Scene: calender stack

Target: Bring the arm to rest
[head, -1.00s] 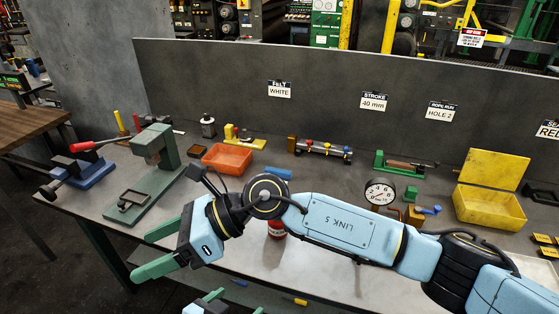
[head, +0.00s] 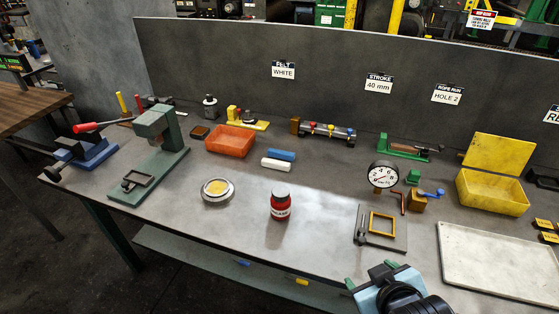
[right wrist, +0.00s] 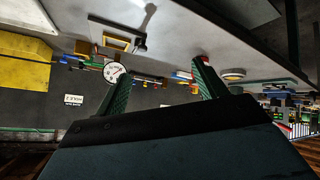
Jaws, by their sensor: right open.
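My right gripper (head: 370,275) is at the bottom right of the head view, in front of the table's front edge. Its two green fingers are spread, with nothing between them. The right wrist view also shows both fingers (right wrist: 160,78) apart and empty, with the table upside down beyond. My left gripper is in neither current view.
The table's front middle is clear.

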